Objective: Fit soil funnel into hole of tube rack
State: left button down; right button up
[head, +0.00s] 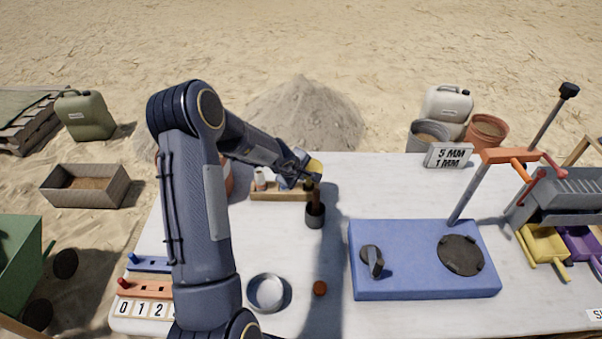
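The wooden tube rack (267,196) lies near the back of the white table, with a small white bottle (260,177) standing at its left end. My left gripper (303,181) is over the right end of the rack. It appears shut on a yellow piece, which looks like the soil funnel (315,166), at the level of the rack's top or just above. The gripper hides most of the funnel's lower part and the hole, so I cannot tell whether the funnel is in it. My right gripper is not in view.
A dark cup (315,219) with a brown-handled tool stands just in front of the rack's right end. A blue base (410,285) with a lever fills the right middle.

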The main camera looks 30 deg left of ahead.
pick_arm(q)
jog(key=shift+p, duration=0.9)
dwell(1.6)
jog(key=shift+f, duration=0.2)
jog(key=shift+f+b, duration=0.35)
jog(key=shift+b, duration=0.05)
jog(key=shift+f+b, duration=1.45)
jog(key=shift+f, duration=0.3)
jog(key=c, duration=2.1)
grip_release()
jog(key=o, duration=0.5)
